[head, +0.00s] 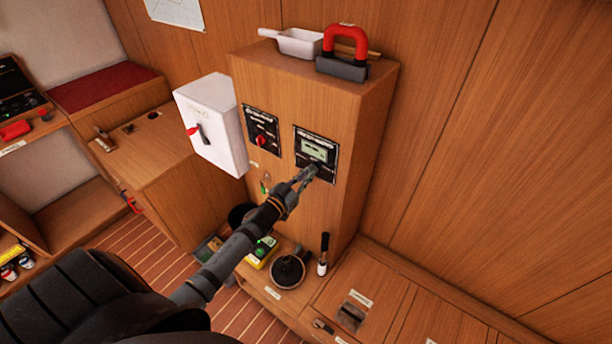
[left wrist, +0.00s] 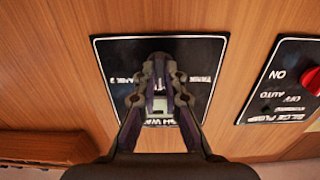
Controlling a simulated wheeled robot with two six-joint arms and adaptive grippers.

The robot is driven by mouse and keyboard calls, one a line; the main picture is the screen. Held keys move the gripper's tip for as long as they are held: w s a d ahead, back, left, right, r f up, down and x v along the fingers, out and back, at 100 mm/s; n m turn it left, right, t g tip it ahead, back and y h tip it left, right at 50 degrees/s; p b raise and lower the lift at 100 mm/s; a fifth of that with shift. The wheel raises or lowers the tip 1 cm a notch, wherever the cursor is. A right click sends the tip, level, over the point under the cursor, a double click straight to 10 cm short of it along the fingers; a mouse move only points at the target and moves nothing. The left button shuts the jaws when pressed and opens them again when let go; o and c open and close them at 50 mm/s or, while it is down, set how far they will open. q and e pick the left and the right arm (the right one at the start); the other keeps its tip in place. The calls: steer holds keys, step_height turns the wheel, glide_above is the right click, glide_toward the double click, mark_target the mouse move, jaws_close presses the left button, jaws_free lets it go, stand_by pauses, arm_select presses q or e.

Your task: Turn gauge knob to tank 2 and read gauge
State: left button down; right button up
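The gauge panel (head: 332,158) is a black plate with a pale display (head: 314,148), set in the front of the wooden cabinet. My left gripper (head: 311,171) is at the lower part of this panel, where the knob is hidden behind its fingers. In the left wrist view the fingers (left wrist: 160,70) are close together in front of the black panel (left wrist: 112,62), which looks upside down with white lettering on both sides. I cannot tell whether they are shut on the knob. The display reading is too small to make out. My right gripper is not in view.
A second black panel with a red knob (head: 262,140) is left of the gauge; its knob also shows in the left wrist view (left wrist: 312,82). A white box (head: 213,120) juts out further left. A red-handled tool (head: 345,48) and white scoop (head: 298,42) lie on top.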

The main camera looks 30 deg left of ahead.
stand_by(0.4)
arm_select(q)
steer(key=shift+m+b, duration=0.6)
steer(key=shift+m, duration=3.8)
steer(key=c, duration=1.4)
jaws_free()
steer(key=shift+c, duration=0.2)
steer(key=shift+s, duration=0.1)
